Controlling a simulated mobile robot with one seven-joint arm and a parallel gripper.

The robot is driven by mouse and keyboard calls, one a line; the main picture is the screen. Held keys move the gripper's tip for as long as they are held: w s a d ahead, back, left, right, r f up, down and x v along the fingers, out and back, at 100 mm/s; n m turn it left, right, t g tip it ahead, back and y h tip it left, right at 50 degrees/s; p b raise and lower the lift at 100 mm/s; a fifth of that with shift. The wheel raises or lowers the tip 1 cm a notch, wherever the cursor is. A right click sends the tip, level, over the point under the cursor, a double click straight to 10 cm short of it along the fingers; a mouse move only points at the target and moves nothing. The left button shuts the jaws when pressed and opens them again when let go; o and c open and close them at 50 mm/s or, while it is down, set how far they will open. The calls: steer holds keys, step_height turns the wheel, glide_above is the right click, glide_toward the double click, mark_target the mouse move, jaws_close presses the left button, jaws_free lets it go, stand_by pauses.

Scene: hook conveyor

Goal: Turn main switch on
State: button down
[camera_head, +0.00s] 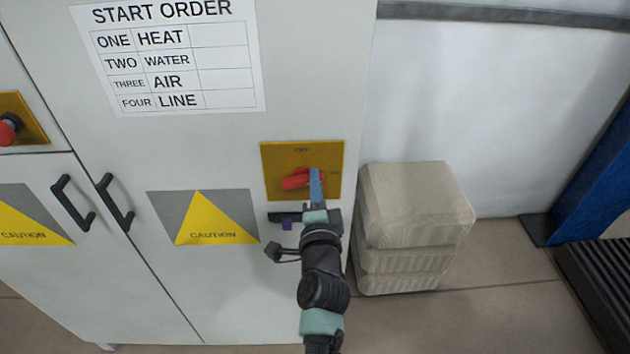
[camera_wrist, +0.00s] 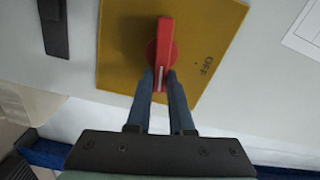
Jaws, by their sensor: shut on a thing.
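The main switch is a red rotary handle (camera_head: 297,181) on a yellow plate (camera_head: 273,154) fixed to the pale cabinet. In the head view the handle lies roughly level, and "OFF" is printed at the plate's top. My gripper (camera_head: 316,175) reaches the handle's right part with its blue fingers. In the wrist view the red handle (camera_wrist: 165,45) shows a white line at its end, between the fingertips of my gripper (camera_wrist: 160,78). The fingers are shut on the handle's end. "OFF" stands to the right of the handle there. The marking at the plate's right is too small to read.
A start order sheet (camera_head: 170,55) hangs above the plate. Black door handles (camera_head: 114,200) and a caution sign (camera_head: 205,218) are to its left. Wrapped stacked blocks (camera_head: 415,215) stand on the floor close to the cabinet's right side. A red button (camera_head: 8,128) is at the far left.

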steer(key=shift+f+m, duration=0.25)
steer(key=shift+m, duration=0.85)
steer(key=c, duration=0.8)
jaws_free()
steer(key=s+p, duration=0.3)
steer(key=s, duration=1)
